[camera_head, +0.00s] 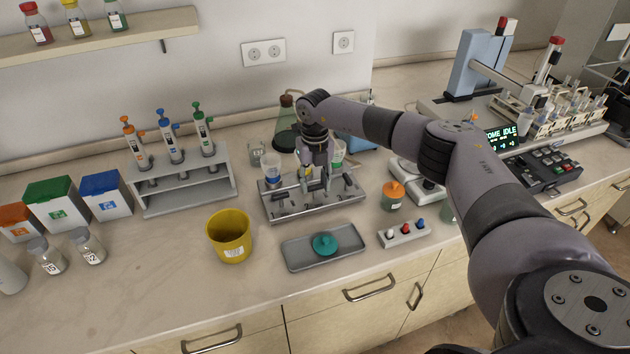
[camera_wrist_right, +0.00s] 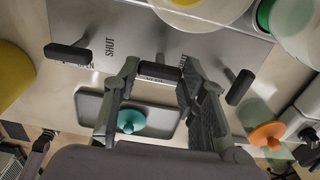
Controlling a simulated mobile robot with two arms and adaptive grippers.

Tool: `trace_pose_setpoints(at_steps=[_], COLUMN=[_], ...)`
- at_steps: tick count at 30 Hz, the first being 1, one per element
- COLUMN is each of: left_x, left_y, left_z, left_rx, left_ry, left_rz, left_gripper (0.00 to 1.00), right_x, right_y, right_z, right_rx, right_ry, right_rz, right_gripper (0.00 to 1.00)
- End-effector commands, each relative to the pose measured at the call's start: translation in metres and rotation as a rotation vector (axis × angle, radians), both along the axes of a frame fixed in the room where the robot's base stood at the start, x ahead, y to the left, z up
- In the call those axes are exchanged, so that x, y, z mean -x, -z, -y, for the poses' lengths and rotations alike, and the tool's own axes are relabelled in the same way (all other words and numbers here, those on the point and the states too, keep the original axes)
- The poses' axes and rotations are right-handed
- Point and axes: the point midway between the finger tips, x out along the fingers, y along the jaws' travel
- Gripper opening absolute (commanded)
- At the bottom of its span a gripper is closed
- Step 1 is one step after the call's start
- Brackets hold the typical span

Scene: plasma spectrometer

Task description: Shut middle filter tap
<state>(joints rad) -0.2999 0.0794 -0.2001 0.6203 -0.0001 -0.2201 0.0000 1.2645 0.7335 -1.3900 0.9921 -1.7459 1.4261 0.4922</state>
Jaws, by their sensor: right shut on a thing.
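The metal filter manifold (camera_head: 285,210) stands on the bench, with words such as SHUT printed on its top in the right wrist view (camera_wrist_right: 100,25). My right gripper (camera_head: 316,186) reaches down to its middle. In the right wrist view, my right gripper (camera_wrist_right: 158,66) has its fingers on both sides of the black handle of the middle filter tap (camera_wrist_right: 160,71) and is shut on it. That handle lies crosswise in this view. The left tap (camera_wrist_right: 68,54) lies nearly crosswise by the letters EN; the right tap (camera_wrist_right: 240,87) is slanted. My left gripper is out of view.
A grey tray (camera_head: 295,254) with a teal lid (camera_head: 324,244) lies in front of the manifold. A yellow bin (camera_head: 229,240) stands front left, a pipette rack (camera_head: 185,190) behind it. An orange-capped jar (camera_head: 393,196) and a small block with coloured knobs (camera_head: 404,235) are at the right.

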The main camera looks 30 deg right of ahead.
Motion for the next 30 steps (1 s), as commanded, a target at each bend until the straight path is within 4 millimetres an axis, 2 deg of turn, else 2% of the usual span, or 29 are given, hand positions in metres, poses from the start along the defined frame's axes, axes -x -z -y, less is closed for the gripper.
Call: trace_pose_setpoints(at_steps=[13, 14, 22, 30], left_x=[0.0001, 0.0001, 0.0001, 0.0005], left_y=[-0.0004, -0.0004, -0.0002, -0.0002], left_z=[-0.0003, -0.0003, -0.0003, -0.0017], left_rx=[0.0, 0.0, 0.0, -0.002], left_ry=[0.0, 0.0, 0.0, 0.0], left_rz=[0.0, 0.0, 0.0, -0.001], left_gripper=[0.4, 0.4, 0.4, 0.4], right_x=[-0.0019, -0.0019, -0.0009, -0.0005], right_y=[-0.0024, -0.0024, -0.0011, -0.0006], right_z=[0.0008, 0.0008, 0.0004, 0.0001], right_rx=[0.0, 0.0, 0.0, 0.0], right_ry=[0.013, 0.013, 0.011, 0.01], right_rz=[0.006, 0.006, 0.003, 0.002], right_gripper=[0.1, 0.39, 0.57, 0.58])
